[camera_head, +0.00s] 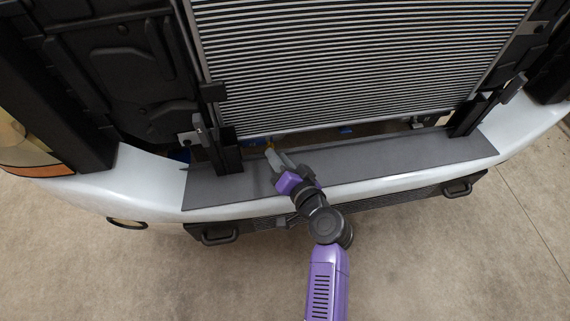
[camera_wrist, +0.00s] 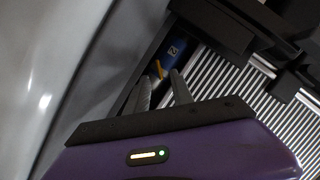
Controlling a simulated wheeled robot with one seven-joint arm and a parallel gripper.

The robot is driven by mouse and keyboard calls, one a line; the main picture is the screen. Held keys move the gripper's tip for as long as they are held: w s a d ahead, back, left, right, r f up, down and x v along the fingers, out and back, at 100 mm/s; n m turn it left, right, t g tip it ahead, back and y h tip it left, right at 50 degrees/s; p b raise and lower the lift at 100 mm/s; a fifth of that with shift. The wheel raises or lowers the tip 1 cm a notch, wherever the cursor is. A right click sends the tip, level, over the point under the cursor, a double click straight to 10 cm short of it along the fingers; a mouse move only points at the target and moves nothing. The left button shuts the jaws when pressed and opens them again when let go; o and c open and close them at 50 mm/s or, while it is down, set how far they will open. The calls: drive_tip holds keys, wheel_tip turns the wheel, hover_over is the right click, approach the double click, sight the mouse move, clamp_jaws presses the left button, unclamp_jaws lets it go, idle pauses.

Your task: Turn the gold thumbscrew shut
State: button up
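The gold thumbscrew (camera_wrist: 159,69) shows in the wrist view as a small gold piece in front of a blue part, low behind the bumper. In the head view only a small gold spot (camera_head: 270,140) shows just past my fingertips. My gripper (camera_head: 271,153) reaches over the grey bumper plate from the front, beneath the radiator. In the wrist view my gripper (camera_wrist: 160,76) has its two grey fingers apart, with the gold piece in line with the gap between their tips. I cannot tell whether a finger touches it. The lower part of the thumbscrew is hidden.
The blue part (camera_wrist: 174,50) with a white mark lies behind the gold piece. The radiator (camera_head: 350,60) rises behind, with black brackets (camera_head: 222,150) left and right. The white bumper (camera_head: 150,185) and grey plate (camera_head: 420,158) lie in front. The floor before the bumper is clear.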

drive_tip(key=shift+v, duration=2)
